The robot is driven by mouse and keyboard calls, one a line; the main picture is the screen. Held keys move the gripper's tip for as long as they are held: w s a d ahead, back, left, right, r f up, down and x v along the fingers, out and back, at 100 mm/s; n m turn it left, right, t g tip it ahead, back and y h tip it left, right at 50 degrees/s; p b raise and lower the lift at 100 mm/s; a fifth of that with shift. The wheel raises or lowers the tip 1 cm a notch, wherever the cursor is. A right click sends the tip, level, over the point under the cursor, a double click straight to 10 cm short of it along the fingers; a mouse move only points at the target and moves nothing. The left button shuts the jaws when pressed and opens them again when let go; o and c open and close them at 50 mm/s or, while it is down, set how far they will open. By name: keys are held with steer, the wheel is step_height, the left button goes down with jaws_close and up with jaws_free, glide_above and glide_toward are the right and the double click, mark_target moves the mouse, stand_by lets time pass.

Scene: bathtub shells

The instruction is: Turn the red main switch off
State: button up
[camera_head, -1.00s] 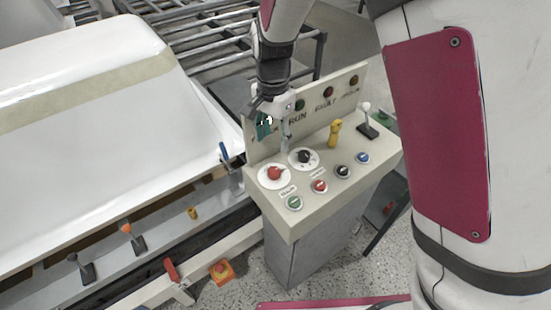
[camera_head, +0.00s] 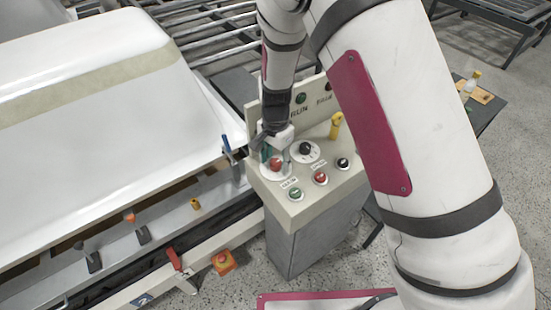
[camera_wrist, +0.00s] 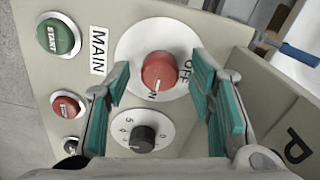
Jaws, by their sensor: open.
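The red main switch (camera_head: 275,163) is a round red knob on a white disc at the left of the control panel's sloped top. In the wrist view the red knob (camera_wrist: 159,70) sits between and beyond my fingertips, with OFF lettering at its right and other lettering below it. The MAIN label (camera_wrist: 97,50) is to its left. My gripper (camera_wrist: 158,84) is open, its teal finger pads on either side of the knob, apart from it as far as I can see. In the head view my gripper (camera_head: 276,148) is just above and behind the knob.
A black dial (camera_wrist: 143,138) is close to the red knob. Green start (camera_head: 295,194) and red (camera_head: 320,177) buttons lie in front. A yellow handle (camera_head: 336,124) stands to the right. The white tub shell (camera_head: 90,70) and its frame with levers are left of the panel.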

steer(key=shift+c, duration=0.3)
steer(key=c, duration=1.1)
steer(key=n, duration=0.4)
steer(key=shift+n+b, duration=0.3)
steer(key=shift+n, duration=0.1)
steer(key=n, duration=0.4)
steer(key=shift+d+n+b, duration=0.1)
steer(key=shift+n+b, duration=0.2)
steer(key=shift+b, duration=0.1)
steer(key=n+b, duration=0.1)
steer(key=n, duration=0.3)
steer(key=shift+n+b, duration=0.5)
steer(key=shift+n, duration=1.8)
